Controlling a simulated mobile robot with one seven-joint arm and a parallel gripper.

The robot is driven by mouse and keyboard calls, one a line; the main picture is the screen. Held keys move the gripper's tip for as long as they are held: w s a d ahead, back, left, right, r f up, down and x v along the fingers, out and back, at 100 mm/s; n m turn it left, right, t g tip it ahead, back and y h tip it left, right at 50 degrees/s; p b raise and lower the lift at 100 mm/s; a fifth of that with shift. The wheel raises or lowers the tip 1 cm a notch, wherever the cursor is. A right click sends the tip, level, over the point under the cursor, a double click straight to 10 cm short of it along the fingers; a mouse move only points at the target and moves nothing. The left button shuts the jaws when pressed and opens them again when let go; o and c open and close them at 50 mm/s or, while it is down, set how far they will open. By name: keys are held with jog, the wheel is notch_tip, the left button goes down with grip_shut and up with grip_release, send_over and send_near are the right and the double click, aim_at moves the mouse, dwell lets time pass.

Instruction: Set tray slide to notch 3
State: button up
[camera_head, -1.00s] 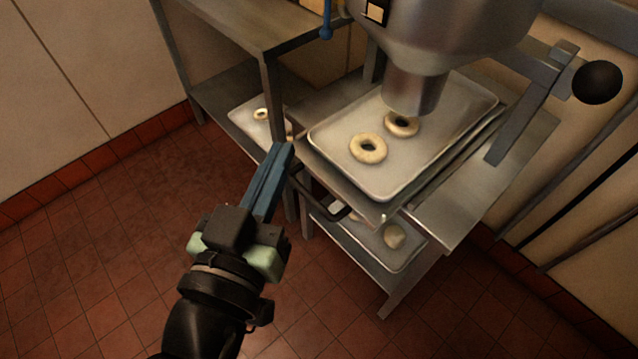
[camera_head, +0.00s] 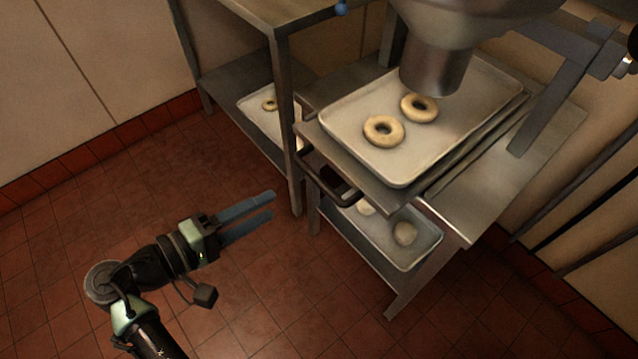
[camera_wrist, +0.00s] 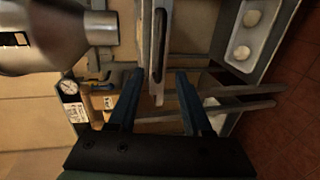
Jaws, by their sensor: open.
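The tray slide (camera_head: 386,196) is a metal plate under the glaze spout, with a dark bar handle (camera_head: 326,186) on its front left edge. A tray (camera_head: 372,165) with two ring doughnuts (camera_head: 384,131) rests on it. I cannot make out any notch marks. My gripper (camera_head: 273,204) is open and empty, left of the handle and apart from it, over the floor. In the wrist view my gripper (camera_wrist: 158,76) has its blue fingers spread, with the slide's edge and handle bar (camera_wrist: 157,45) ahead between them.
A metal hopper with a spout (camera_head: 436,68) hangs over the tray. A lower shelf holds another tray (camera_head: 420,253) with dough pieces. A shelf unit's post (camera_head: 286,120) stands close left of the slide. The tiled floor at left is clear.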

aim_at(316, 183)
jog(key=b+x, duration=0.1)
jog(key=x, duration=1.2)
jog(key=shift+s, duration=0.1)
grip_shut()
dwell(1.0)
